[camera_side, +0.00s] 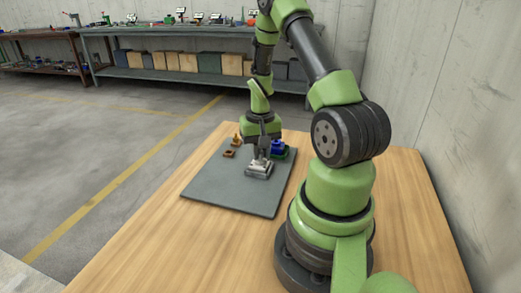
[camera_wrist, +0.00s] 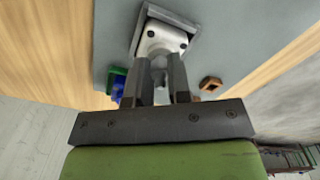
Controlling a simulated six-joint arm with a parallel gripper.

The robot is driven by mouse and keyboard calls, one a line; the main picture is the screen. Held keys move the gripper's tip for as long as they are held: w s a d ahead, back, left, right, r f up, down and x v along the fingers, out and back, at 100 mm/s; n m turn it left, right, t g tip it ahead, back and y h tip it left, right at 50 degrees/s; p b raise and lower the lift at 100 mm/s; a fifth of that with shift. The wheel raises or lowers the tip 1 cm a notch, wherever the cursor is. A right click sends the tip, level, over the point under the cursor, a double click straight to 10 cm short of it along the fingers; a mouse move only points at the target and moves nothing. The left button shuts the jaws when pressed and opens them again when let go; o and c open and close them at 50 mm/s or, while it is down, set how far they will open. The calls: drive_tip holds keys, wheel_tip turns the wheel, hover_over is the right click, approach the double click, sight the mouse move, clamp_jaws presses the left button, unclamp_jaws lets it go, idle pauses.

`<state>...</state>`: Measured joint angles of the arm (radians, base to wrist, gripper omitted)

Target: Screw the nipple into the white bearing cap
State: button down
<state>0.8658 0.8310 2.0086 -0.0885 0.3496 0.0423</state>
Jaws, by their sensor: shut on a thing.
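The white bearing cap (camera_side: 259,168) sits near the middle of the grey mat, with a grey base under it. In the wrist view the cap (camera_wrist: 160,36) is ahead of my fingers, with dark holes at its corners. My gripper (camera_side: 263,153) points down just over the cap. In the wrist view my gripper (camera_wrist: 158,78) is shut on a small grey piece, the nipple (camera_wrist: 158,64), between the two fingers. The nipple's lower end is close to or at the cap; I cannot tell whether it is in the hole.
A blue part on a green base (camera_side: 279,149) stands close to the right of the gripper. A brown square part (camera_side: 229,154) and an orange part (camera_side: 237,140) are to the left. The front of the grey mat (camera_side: 232,193) is clear. A wall is at the right.

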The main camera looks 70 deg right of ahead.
drive_tip(key=m, duration=0.6)
drive_tip(key=shift+d+m, duration=0.15)
drive_tip(key=shift+m, duration=0.15)
drive_tip(key=c, duration=1.2)
unclamp_jaws()
drive_tip(key=n, duration=0.5)
drive_tip(key=shift+n, duration=0.3)
drive_tip(key=n, duration=0.6)
drive_tip(key=shift+n, duration=0.3)
drive_tip(key=n, duration=0.6)
drive_tip(key=shift+n, duration=0.4)
drive_tip(key=n, duration=0.5)
